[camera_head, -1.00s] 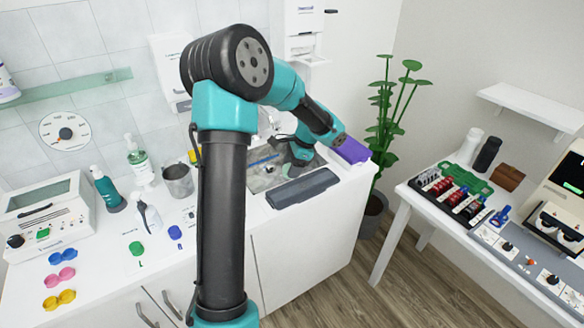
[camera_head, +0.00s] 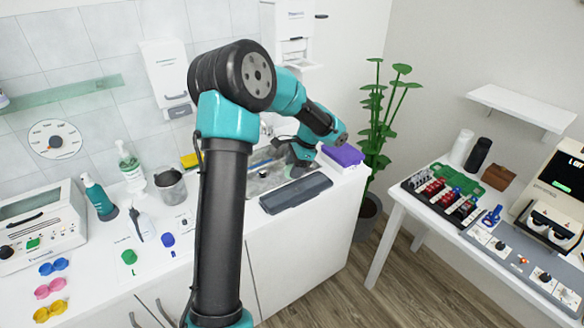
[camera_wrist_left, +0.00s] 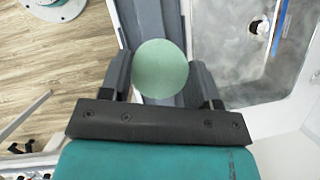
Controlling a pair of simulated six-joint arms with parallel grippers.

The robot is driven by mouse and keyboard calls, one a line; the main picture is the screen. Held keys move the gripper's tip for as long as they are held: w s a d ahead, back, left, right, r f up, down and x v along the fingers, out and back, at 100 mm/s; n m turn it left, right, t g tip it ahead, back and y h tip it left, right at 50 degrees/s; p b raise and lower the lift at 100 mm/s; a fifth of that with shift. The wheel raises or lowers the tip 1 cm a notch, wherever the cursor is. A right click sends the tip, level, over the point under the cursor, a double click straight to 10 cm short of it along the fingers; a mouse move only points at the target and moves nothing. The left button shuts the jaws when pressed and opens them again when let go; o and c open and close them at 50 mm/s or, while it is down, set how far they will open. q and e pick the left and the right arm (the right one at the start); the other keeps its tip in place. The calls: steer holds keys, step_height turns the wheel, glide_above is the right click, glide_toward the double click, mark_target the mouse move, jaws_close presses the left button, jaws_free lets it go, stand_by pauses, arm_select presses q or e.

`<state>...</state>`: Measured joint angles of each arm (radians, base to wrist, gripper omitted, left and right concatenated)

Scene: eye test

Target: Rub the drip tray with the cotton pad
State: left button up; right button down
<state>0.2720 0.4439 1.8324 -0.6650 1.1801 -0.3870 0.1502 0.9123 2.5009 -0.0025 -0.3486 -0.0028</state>
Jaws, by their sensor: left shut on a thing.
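The drip tray (camera_head: 296,194) is a long dark grey tray on the white counter, in front of the sink. It also shows behind my gripper in the left wrist view (camera_wrist_left: 146,20). My left gripper (camera_head: 298,160) is beyond the tray's back edge in the head view, pointing down near the sink. In the left wrist view its two grey fingers (camera_wrist_left: 160,82) are shut on a round pale green cotton pad (camera_wrist_left: 160,67). The pad overlaps the tray there; I cannot tell whether they touch. The pad is not clear in the head view. My right gripper is not in view.
The sink (camera_head: 264,180) lies behind the tray. A purple block (camera_head: 342,155) sits at the counter's right end. A metal cup (camera_head: 171,188) and bottles stand to the left. A side table (camera_head: 398,195) with racks stands apart on the right.

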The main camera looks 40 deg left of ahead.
mark_target(292, 191)
arm_select(q)
steer(key=shift+f, duration=3.5)
steer(key=shift+w+d+f, duration=0.1)
steer(key=shift+w+f, duration=0.15)
steer(key=shift+w, duration=0.4)
steer(key=shift+w+d+f, duration=0.1)
steer(key=shift+w+f, duration=0.1)
steer(key=shift+w, duration=0.4)
steer(key=shift+w+d, duration=0.15)
steer(key=shift+w, duration=0.6)
steer(key=shift+s+d, duration=0.1)
steer(key=shift+s, duration=0.1)
steer(key=s, duration=0.2)
steer(key=shift+s+a, duration=0.3)
steer(key=shift+a, duration=0.05)
steer(key=shift+s+a+r, duration=0.15)
steer(key=shift+s, duration=0.4)
steer(key=shift+r, duration=3.85)
steer(key=shift+w, duration=0.1)
